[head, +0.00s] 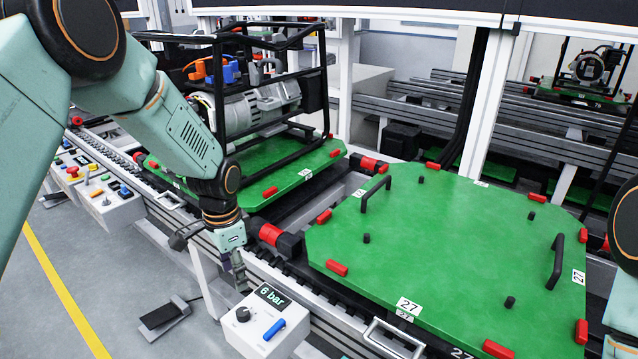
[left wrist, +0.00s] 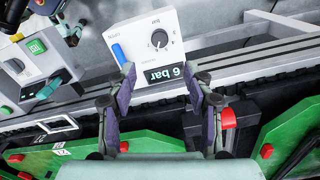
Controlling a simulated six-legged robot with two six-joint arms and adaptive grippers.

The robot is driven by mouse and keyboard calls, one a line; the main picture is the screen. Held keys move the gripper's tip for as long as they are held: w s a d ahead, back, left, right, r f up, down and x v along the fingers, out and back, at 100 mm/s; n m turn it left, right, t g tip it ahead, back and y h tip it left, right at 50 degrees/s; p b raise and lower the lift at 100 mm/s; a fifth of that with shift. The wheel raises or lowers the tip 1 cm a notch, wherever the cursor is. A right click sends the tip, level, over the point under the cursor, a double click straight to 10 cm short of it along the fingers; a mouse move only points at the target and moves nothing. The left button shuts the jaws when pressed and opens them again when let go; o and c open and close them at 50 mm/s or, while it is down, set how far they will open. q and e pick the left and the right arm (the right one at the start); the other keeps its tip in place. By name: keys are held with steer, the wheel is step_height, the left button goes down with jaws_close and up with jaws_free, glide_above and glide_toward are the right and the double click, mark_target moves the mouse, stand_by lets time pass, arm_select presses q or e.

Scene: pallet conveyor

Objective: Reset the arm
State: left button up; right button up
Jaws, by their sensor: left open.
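My left arm comes in from the left in the head view and reaches down over the conveyor's front edge. Its gripper (head: 239,272) hangs just above and behind a white control box (head: 252,341) with a "6 bar" display, a black knob and a blue lever. In the left wrist view the two fingers of my left gripper (left wrist: 163,84) are spread apart with nothing between them. The control box (left wrist: 173,52) lies beyond the fingertips there. Part of my right arm shows at the right edge of the head view; its gripper is out of view.
A green pallet (head: 450,245) numbered 27, with two black handles, lies on the conveyor at the right. Another green pallet (head: 285,187) carries a black frame (head: 325,95) around a motor unit, close to my left arm. A button panel (head: 108,205) stands at the left.

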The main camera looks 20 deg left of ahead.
arm_select(q)
steer(key=s+d+f+n+t, duration=0.1)
steer(key=d+f+n, duration=0.1)
steer(key=f, duration=0.1)
steer(key=s+d+f+n+t, duration=0.1)
steer(key=s+d+f+n, duration=0.1)
steer(key=s+d+f+n+t, duration=0.1)
steer(key=s+d+f+n, duration=0.1)
steer(key=f, duration=0.1)
steer(key=shift+s+f+t+h, duration=0.25)
steer(key=shift+f+t+h, duration=0.1)
steer(key=shift+t+h, duration=0.05)
steer(key=s+d+f+n+g, duration=0.1)
steer(key=s+f, duration=0.3)
steer(key=s, duration=0.9)
steer(key=s+d+f+g+b, duration=0.1)
steer(key=s+f, duration=0.3)
steer(key=s, duration=0.9)
steer(key=shift+s+n+g+y, duration=0.3)
steer(key=shift+s+n+g, duration=0.1)
steer(key=shift+g, duration=0.5)
steer(key=shift+c, duration=0.4)
steer(key=shift+c, duration=1.1)
